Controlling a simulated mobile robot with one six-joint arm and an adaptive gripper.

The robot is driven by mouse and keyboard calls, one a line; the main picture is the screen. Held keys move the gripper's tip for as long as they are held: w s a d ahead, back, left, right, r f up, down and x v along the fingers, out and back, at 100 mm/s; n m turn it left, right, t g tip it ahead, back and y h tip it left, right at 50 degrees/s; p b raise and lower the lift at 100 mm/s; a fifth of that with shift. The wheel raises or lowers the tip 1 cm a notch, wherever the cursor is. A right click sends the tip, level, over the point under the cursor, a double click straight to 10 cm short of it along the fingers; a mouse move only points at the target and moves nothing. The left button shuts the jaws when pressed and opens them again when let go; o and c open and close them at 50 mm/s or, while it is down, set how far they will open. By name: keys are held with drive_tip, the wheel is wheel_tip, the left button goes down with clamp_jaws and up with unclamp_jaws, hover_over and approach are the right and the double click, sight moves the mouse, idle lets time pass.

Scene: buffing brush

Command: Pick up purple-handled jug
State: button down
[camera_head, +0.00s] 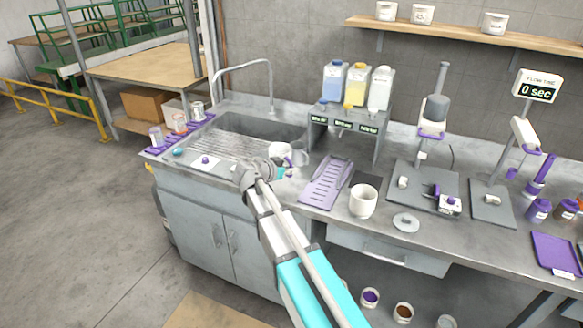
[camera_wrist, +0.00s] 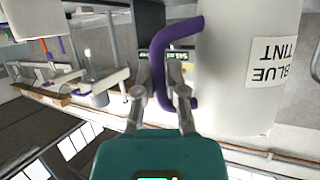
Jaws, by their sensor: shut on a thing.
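The purple-handled jug is white and stands out at my gripper in the head view (camera_head: 279,149), at the right end of the sink. In the wrist view, which is upside down, its white body (camera_wrist: 222,70) fills the right side and has a label reading BLUE TINT. Its purple handle (camera_wrist: 160,48) lies between the fingers of my gripper (camera_wrist: 162,92), which are shut on it. My gripper (camera_head: 284,170) partly hides the jug in the head view. I cannot tell whether the jug touches the counter.
A purple slotted tray (camera_head: 327,183) and a white pot (camera_head: 363,201) stand to the right. A rack (camera_head: 345,123) with several bottles is behind. The sink (camera_head: 235,135) and its faucet (camera_head: 242,70) are to the left. A round lid (camera_head: 406,222) lies near the front edge.

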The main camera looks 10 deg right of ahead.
drive_tip(key=s+r+p, duration=0.5)
drive_tip(key=s, duration=0.5)
drive_tip(key=shift+s+a+r, duration=0.2)
drive_tip(key=shift+a+r, duration=0.05)
drive_tip(key=shift+r, duration=0.15)
drive_tip(key=shift+s, duration=0.1)
